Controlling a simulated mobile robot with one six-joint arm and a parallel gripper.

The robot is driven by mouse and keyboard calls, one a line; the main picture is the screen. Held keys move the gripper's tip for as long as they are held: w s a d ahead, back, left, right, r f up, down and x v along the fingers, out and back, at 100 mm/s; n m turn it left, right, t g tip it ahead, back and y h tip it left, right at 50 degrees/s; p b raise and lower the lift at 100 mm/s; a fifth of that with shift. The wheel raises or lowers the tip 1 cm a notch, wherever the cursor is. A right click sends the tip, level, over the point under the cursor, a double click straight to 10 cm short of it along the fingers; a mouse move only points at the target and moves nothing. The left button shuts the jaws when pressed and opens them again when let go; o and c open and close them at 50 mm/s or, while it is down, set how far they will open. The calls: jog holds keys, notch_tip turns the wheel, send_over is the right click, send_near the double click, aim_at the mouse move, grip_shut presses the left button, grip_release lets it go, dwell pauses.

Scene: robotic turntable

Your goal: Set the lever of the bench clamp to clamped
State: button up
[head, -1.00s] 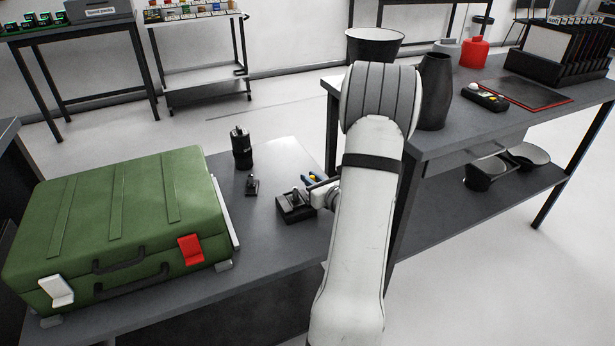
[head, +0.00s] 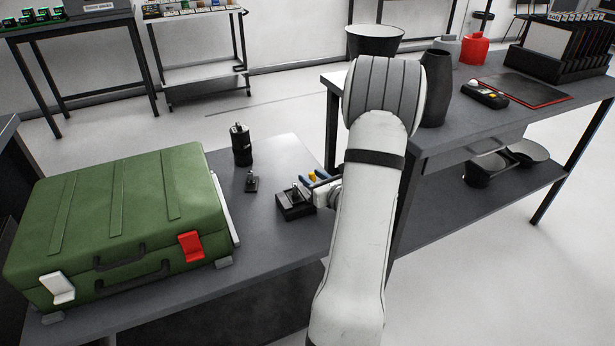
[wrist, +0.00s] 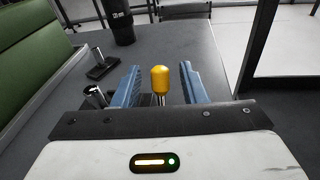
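The bench clamp (head: 294,208) is a small black block near the right edge of the low grey bench, in the head view. Its lever's yellow knob (wrist: 160,79) stands upright between my gripper's blue fingers in the wrist view, and it also shows in the head view (head: 312,176). My gripper (wrist: 160,86) is open, with one finger on each side of the knob and a visible gap on both sides. A silver post (wrist: 95,93) shows left of the fingers. The lever's lower part and much of the clamp base are hidden behind my gripper.
A small black fixture with a post (head: 252,183) and a black cylinder (head: 242,147) stand left of and behind the clamp. A green case (head: 120,215) fills the bench's left. A higher grey table (head: 460,128) stands close on the right.

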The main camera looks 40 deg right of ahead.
jog(key=s, duration=0.4)
jog(key=s+r, duration=0.1)
jog(key=s, duration=0.1)
jog(key=shift+s+a+p, duration=0.15)
jog(key=shift+a+p, duration=0.15)
jog(key=shift+p, duration=0.1)
jog(key=a+r+n+g+y+p, duration=0.35)
jog(key=a+r+n, duration=0.25)
jog(key=a, duration=0.3)
jog(key=a+r+n+g+y+p, duration=0.35)
jog(key=a+r+n, duration=0.2)
jog(key=a, duration=0.45)
jog(key=a+r+n+g+y+p, duration=0.25)
jog(key=a+r+n+y, duration=0.2)
jog(key=a+n, duration=0.35)
jog(key=s+a+r+n+g+h+p, duration=0.3)
jog(key=s+a+r+n+g+p, duration=0.3)
jog(key=s+n, duration=0.25)
jog(key=s+r+n+t+h+p, duration=0.1)
jog(key=s+r+n+h+p, duration=0.1)
jog(key=r+n+h+p, duration=0.1)
jog(key=s+d+r+n+h+p, duration=0.1)
jog(key=s+r+n+h+p, duration=0.1)
jog(key=r+n, duration=0.4)
jog(key=shift+s+r+n+t+h+p, duration=0.35)
jog(key=shift+r+h+p, duration=0.35)
jog(key=shift+h, duration=0.35)
jog(key=shift+d, duration=0.1)
